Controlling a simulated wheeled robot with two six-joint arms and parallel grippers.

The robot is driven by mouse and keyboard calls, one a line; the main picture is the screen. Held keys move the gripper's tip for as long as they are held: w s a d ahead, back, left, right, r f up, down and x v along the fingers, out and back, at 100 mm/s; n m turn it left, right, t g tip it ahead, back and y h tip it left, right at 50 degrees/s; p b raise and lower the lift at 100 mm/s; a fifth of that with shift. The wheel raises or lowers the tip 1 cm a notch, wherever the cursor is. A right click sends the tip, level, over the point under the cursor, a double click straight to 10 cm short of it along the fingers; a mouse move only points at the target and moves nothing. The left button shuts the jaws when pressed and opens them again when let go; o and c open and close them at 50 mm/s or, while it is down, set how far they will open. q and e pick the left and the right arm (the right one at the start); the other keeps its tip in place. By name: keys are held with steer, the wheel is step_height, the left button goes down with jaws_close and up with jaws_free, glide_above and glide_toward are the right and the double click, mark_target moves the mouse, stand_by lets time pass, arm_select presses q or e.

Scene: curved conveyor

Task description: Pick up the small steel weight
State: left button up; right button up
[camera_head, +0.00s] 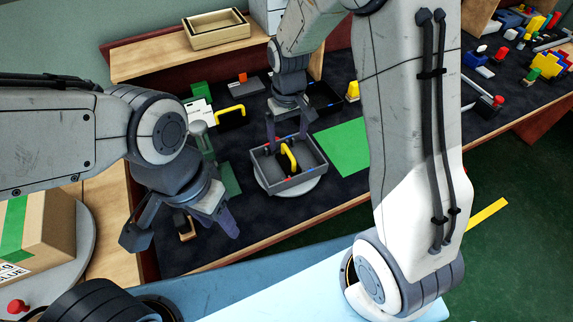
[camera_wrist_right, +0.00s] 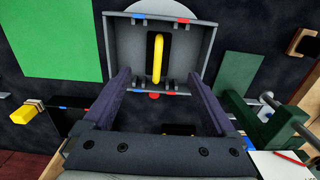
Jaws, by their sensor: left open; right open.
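I cannot make out a small steel weight for certain in either view. A grey tray (camera_head: 262,168) holds a dark block with a yellow handle (camera_head: 289,157); the tray also shows in the right wrist view (camera_wrist_right: 202,50), with the yellow handle (camera_wrist_right: 157,58) upright in the picture. My right gripper (camera_head: 287,138) is open and empty over the tray's far side; its two fingers frame the tray's edge in the wrist view (camera_wrist_right: 159,78). My left gripper (camera_head: 185,236) is open to the left of the tray, above the bench near a small wood-and-black piece (camera_head: 187,234).
A green mat (camera_head: 344,147) lies right of the tray. A green fixture (camera_wrist_right: 252,122) stands beside my right gripper. Another yellow-handled piece (camera_head: 230,113) is behind. A cardboard box (camera_head: 38,232) is at left. Coloured parts crowd the far right.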

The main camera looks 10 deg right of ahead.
mark_target(288, 153)
step_height(288, 153, down, 5)
steer(key=shift+f, duration=0.1)
steer(key=f, duration=0.5)
steer(key=shift+w+d, duration=0.1)
steer(key=shift+w, duration=0.15)
steer(key=shift+r, duration=0.1)
jaws_close()
